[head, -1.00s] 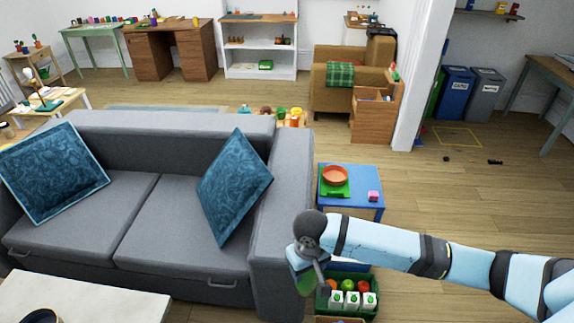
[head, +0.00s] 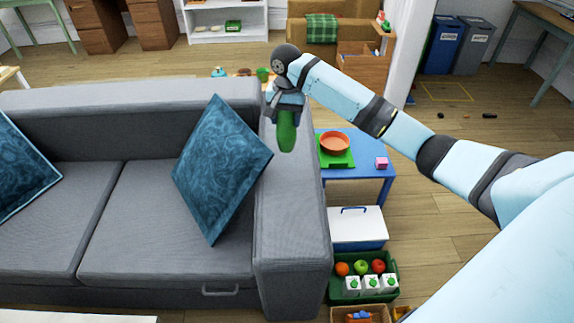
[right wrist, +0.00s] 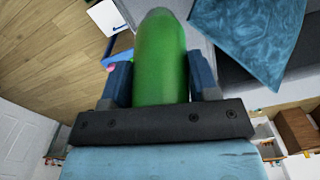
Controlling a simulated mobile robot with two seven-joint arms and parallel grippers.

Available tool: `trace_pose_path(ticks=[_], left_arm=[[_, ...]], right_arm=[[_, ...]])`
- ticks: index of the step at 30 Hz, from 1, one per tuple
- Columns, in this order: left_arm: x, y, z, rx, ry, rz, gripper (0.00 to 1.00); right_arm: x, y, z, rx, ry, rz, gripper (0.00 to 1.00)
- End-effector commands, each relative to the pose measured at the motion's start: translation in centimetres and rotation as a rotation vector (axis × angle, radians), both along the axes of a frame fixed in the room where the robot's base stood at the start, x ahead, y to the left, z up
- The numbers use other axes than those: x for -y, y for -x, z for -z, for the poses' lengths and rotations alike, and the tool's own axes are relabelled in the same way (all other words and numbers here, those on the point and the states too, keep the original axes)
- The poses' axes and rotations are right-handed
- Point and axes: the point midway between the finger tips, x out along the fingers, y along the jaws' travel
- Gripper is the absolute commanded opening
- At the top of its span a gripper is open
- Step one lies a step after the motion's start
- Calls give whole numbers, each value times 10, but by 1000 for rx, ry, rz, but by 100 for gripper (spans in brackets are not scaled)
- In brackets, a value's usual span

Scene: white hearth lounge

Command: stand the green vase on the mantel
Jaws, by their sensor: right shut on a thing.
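The green vase (head: 287,131) hangs below my right gripper (head: 287,103) in the head view, over the right arm of the grey sofa. In the right wrist view the vase (right wrist: 160,60) sits between the two blue fingers, and the right gripper (right wrist: 160,80) is shut on it. The gripper covers one end of the vase. No mantel shows in either view. My left gripper is not in view.
The grey sofa (head: 170,230) with blue cushions (head: 221,168) fills the left. Right of it are a blue table (head: 355,173) with an orange bowl (head: 334,142), a white-lidded box (head: 357,228) and a green crate (head: 390,276) of fruit and cartons. Open floor lies farther right.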

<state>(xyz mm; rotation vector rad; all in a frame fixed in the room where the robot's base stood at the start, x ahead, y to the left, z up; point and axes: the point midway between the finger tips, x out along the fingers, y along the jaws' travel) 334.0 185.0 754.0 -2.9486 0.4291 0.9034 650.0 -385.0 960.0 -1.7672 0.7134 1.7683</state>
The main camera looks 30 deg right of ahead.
Motion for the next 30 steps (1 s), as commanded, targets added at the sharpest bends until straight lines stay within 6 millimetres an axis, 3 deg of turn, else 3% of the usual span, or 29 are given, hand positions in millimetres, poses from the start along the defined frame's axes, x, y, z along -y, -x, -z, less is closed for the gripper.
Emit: trace_pose_path(ticks=[1,3,7,10,24,30], left_arm=[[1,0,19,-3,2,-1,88],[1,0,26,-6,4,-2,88],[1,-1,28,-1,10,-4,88],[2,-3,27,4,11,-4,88],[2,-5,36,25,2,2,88],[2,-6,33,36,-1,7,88]], right_arm=[[9,-10,4,5,-2,48,21],[18,-19,-3,3,-1,101,21],[28,-27,-11,1,-1,157,21],[31,-28,-4,-1,1,173,21],[31,-28,113,-1,1,172,21],[31,-28,139,1,1,171,21]])
